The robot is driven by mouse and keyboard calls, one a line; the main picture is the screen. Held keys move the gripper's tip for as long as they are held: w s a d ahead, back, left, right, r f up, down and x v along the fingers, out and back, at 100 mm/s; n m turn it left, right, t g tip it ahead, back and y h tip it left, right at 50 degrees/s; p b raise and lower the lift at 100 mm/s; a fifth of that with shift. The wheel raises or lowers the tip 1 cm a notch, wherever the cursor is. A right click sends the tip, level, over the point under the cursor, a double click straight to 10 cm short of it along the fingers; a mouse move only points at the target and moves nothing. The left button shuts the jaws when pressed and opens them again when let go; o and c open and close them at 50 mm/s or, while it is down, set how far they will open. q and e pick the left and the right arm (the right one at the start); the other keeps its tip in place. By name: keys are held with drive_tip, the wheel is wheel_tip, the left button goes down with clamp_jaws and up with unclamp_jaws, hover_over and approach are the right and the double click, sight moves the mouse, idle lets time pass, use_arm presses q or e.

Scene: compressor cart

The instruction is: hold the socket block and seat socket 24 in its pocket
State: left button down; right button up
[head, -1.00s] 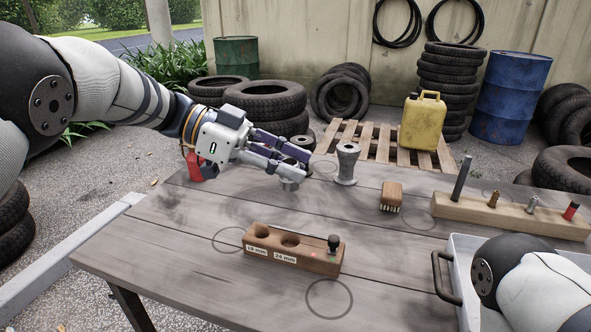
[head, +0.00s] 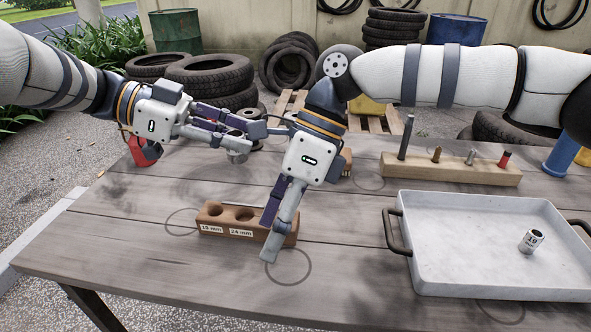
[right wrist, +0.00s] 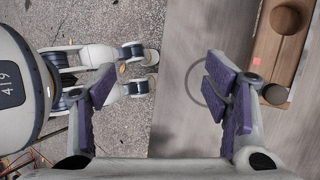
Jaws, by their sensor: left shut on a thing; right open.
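The wooden socket block (head: 213,219) lies on the table, its 19 mm and 24 mm pockets both empty. My right gripper (head: 269,232) points down in front of the block's right end and hides that end; its jaws are open and empty. In the right wrist view the block (right wrist: 262,55) lies beyond the right-hand finger of my gripper (right wrist: 160,85), not between the fingers. My left gripper (head: 246,137) is shut on a silver socket (head: 237,148) and holds it behind the block. The socket's size mark cannot be read.
A white tray (head: 415,285) with dark handles stands at the right, holding another silver socket (head: 531,240). A wooden rack (head: 460,172) with several upright pins is behind it. A red object (head: 143,152) stands at the back left. The table's front left is bare.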

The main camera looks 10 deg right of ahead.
sight(249, 222)
drive_tip(key=w+d+r+t+h, duration=0.15)
drive_tip(key=w+d+t, duration=0.3)
drive_tip(key=w, duration=0.45)
drive_tip(key=shift+m+t, duration=0.25)
drive_tip(key=shift+m, duration=0.15)
drive_tip(key=x, duration=1.1)
drive_tip(key=shift+w+a, duration=0.2)
drive_tip(key=shift+a, duration=0.25)
drive_tip(key=shift+c, duration=0.2)
drive_tip(key=c, duration=1.4)
